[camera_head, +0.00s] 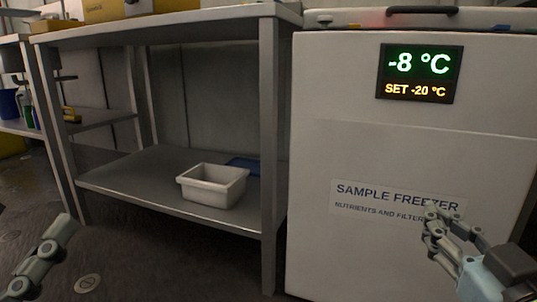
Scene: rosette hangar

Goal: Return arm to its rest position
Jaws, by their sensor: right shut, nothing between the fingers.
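My right gripper (437,222) is at the lower right, in front of the sample freezer's (345,160) door. Its fingers are shut and empty, and they cover the end of the freezer label. I cannot tell whether the fingers touch the door. Part of my left arm (45,252) shows at the lower left, over the floor. I cannot make out open or shut fingers on it.
The freezer's display (419,73) reads -8 °C, set -20 °C. To its left stands a metal shelf unit (268,120), its lower shelf (135,185) holding a white bin (212,186) and a blue flat item (243,166). Floor at lower left is clear.

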